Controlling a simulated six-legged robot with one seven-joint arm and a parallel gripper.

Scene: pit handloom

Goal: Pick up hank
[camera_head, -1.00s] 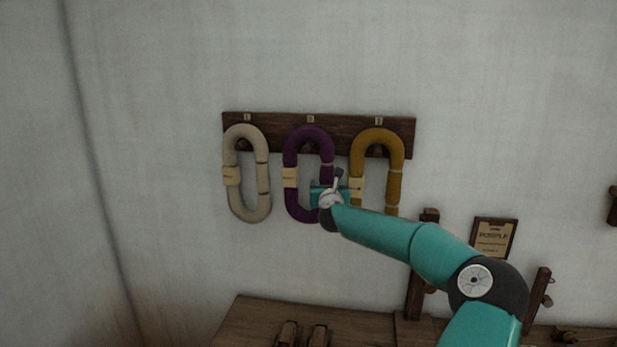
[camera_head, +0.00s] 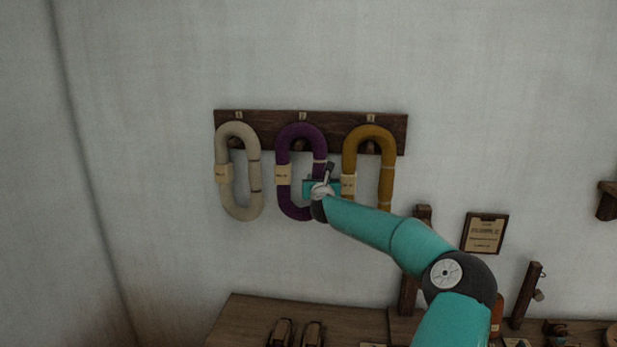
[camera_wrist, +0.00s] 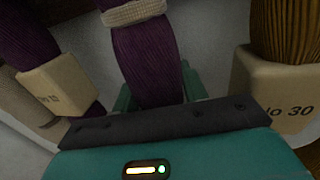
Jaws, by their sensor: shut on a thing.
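Three hanks hang in a row from a dark wooden peg board on the wall. The purple hank (camera_head: 291,188) is in the middle, with a cream label on its left strand and a pale tie on its right strand. My gripper (camera_head: 320,186) is at the right strand of the purple hank, low on the loop. In the wrist view my gripper (camera_wrist: 160,98) is shut on that purple strand (camera_wrist: 146,60), just below the pale tie. Its fingers are mostly hidden behind the strand and the gripper body. The hank still hangs at its peg.
The cream hank (camera_head: 227,196) hangs to the left and the ochre hank (camera_head: 386,172) close to the right, its label (camera_wrist: 275,95) near my gripper. The peg board (camera_head: 260,122) is behind them.

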